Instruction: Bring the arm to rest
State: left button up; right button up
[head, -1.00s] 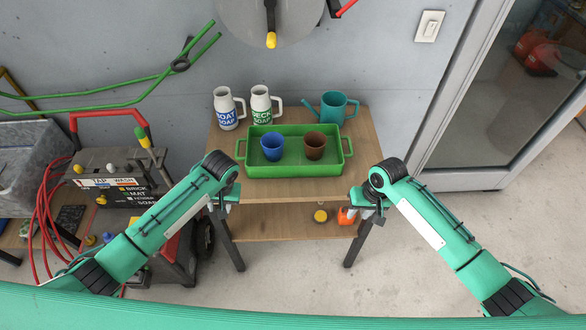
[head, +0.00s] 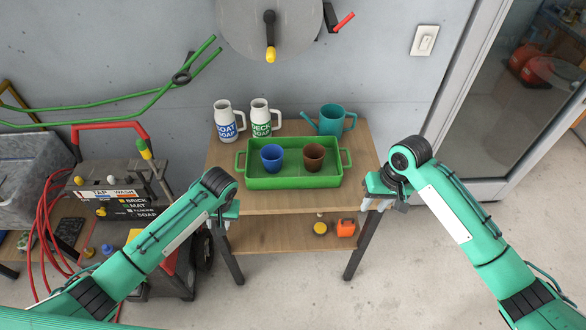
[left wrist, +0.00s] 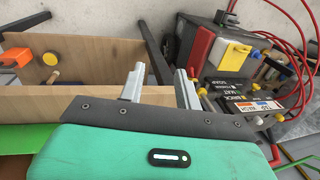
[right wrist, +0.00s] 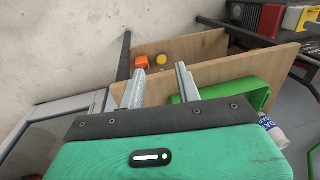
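My left gripper (head: 226,214) is at the left edge of the wooden bench in the head view. In the left wrist view its two fingers (left wrist: 160,88) stand apart with nothing between them. My right gripper (head: 380,190) is beside the bench's right edge in the head view. In the right wrist view its fingers (right wrist: 161,88) are also apart and empty. The two-level wooden bench (head: 290,200) carries a green tray (head: 293,182), with a blue cup (head: 272,158) and a brown cup (head: 314,157) inside it.
Two white soap jugs (head: 228,122) and a teal watering can (head: 333,120) stand behind the tray. A dark wash machine (head: 115,185) with red hoses is at the left. A glass door (head: 500,110) is at the right. The floor right of the bench is clear.

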jog(key=shift+s, duration=0.1)
dwell(0.4)
